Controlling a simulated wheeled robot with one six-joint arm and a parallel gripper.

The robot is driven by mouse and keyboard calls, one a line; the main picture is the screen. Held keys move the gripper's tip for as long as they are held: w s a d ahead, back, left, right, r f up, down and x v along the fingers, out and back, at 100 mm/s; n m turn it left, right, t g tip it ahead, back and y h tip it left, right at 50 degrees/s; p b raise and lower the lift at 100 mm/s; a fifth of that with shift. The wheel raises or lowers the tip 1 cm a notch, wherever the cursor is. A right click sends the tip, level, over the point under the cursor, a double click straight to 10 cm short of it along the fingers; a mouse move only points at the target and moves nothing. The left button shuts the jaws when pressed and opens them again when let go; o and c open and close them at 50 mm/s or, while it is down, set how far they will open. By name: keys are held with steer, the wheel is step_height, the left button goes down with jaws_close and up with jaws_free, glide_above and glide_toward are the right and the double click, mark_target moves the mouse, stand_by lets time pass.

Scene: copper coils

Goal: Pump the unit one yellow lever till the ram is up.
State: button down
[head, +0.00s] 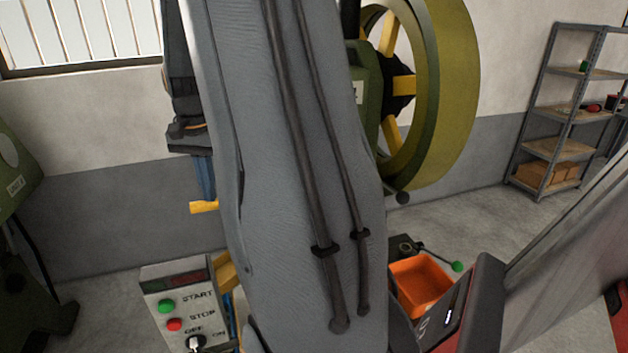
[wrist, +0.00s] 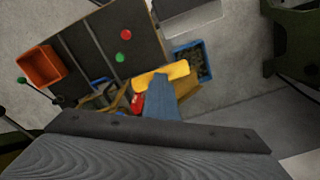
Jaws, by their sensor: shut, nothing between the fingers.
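My gripper (head: 203,206) hangs left of my large grey arm link in the head view, a blue end with a yellow tip. It also shows in the wrist view (wrist: 162,77), shut and empty. No yellow lever can be made out for certain. A yellow part (head: 226,270) beside the control box is mostly hidden by my arm. A green machine (head: 366,90) with a big yellow-spoked wheel (head: 447,80) stands behind my arm, its plate partly covered. Another green machine (head: 15,180) stands at the left edge, its label too small to read surely. I cannot make out the ram.
A control box (head: 180,300) with START and STOP buttons stands at lower left. An orange bin (head: 420,285) and a green-knobbed rod (head: 457,266) are at lower right. A blue bin (wrist: 192,61) shows in the wrist view. Shelves (head: 560,125) stand far right.

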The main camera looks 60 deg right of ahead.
steer(key=shift+f, duration=0.9)
steer(key=shift+d+f+b, duration=0.1)
steer(key=shift+f+b, duration=0.05)
steer(key=shift+b, duration=0.2)
steer(key=shift+w+d+f+b, duration=0.15)
steer(key=shift+w+f+b, duration=0.2)
steer(key=shift+f, duration=0.5)
steer(key=shift+w+d+f+b, duration=0.2)
steer(key=shift+f+b, duration=0.25)
steer(key=shift+f, duration=0.35)
steer(key=shift+w+d+f+b, duration=0.2)
steer(key=shift+f+b, duration=0.2)
steer(key=shift+f, duration=0.55)
